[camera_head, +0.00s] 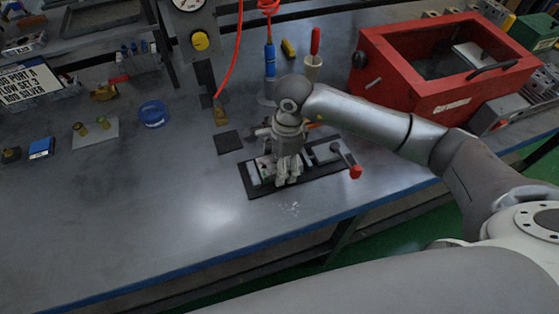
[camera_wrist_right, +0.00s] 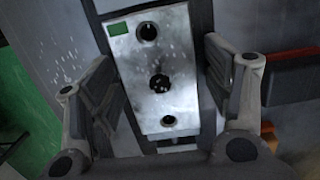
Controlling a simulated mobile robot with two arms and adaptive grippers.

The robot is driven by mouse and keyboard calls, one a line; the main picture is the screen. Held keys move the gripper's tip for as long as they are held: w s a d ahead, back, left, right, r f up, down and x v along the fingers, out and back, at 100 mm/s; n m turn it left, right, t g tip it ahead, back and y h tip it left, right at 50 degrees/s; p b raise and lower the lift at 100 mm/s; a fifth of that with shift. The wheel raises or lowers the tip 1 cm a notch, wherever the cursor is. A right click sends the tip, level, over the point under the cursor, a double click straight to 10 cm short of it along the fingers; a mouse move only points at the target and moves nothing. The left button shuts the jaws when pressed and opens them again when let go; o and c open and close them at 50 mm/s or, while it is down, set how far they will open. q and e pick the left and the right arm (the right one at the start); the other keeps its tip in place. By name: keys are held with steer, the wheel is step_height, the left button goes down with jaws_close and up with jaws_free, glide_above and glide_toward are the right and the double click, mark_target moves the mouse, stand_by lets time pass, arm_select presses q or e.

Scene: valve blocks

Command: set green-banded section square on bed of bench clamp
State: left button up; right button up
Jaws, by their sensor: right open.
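The green-banded section (camera_wrist_right: 152,100) is a pale metal block with dark round ports and a green patch at its upper left corner in the right wrist view. My right gripper (camera_wrist_right: 160,65) is open, with one finger on each side of the section and visible gaps between. In the head view my right gripper (camera_head: 288,178) points down over the bench clamp (camera_head: 326,152), a dark plate with a red-tipped lever at its right. The gripper hides much of the clamp bed and the section there. I cannot tell whether the section sits square. My left gripper is not in view.
A red open-topped box (camera_head: 430,97) stands at the back right. A blue ring-shaped dish (camera_head: 153,113), a small plate with brass fittings (camera_head: 92,132) and a blue block (camera_head: 41,148) are on the left. The bench front left of the clamp is clear.

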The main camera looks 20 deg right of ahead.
step_height(320, 180, up, 12)
steer(key=d+b, duration=0.1)
steer(key=shift+d, duration=0.2)
steer(key=shift+r, duration=0.1)
stand_by(0.7)
